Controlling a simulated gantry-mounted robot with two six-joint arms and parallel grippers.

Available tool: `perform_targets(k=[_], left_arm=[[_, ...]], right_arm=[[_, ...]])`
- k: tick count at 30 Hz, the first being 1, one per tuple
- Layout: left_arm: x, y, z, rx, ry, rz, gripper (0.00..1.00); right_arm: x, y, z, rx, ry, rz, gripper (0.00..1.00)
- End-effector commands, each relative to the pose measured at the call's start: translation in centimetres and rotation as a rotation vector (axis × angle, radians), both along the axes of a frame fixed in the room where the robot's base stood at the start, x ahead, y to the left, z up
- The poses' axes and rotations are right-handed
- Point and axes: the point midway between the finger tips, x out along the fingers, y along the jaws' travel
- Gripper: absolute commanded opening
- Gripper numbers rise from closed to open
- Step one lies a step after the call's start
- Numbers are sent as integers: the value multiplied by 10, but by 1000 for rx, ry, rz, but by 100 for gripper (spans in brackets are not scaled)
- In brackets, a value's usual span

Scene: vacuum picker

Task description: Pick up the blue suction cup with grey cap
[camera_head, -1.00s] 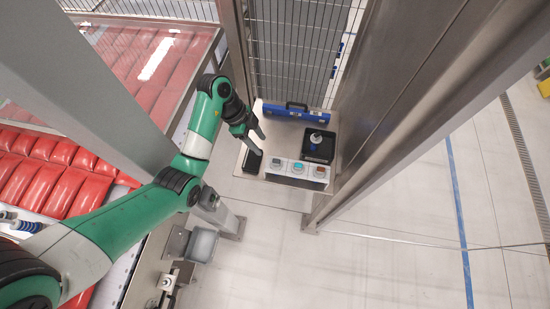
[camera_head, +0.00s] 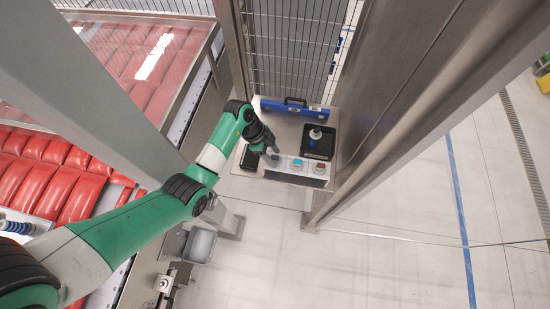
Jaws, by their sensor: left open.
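A small pale suction cup (camera_head: 316,133), with a hint of blue, stands on a black square tray (camera_head: 318,153) on the small table; its exact colours are too small to tell. A blue ribbed piece with a light grey end (camera_head: 16,226) shows at the left edge, partly cut off. My left gripper (camera_head: 273,157) is open, to the left of the black tray, over the left end of the white button box; it appears empty. My right gripper is not in view.
The white button box (camera_head: 296,170) sits at the table's front edge, with a blue and a red button showing. A blue case (camera_head: 295,108) lies at the back. A black item (camera_head: 250,158) lies at the left. Wire mesh and metal posts bound the table.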

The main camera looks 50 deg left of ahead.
Motion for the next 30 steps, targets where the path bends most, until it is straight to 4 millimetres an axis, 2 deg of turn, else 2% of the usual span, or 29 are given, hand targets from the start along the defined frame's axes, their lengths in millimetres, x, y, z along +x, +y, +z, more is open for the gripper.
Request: perform_targets(k=[5, 14, 24, 26, 30], left_arm=[[0, 0, 1, 1, -1, 0, 53], [0, 0, 1, 0, -1, 0, 0], [1, 0, 5, 1, -2, 0, 0], [1, 0, 11, 0, -4, -1, 0], [2, 1, 40, 2, -6, 0, 0]], right_arm=[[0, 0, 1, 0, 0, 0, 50], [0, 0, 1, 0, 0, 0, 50], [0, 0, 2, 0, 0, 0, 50], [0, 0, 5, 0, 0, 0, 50], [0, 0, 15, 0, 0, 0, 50]])
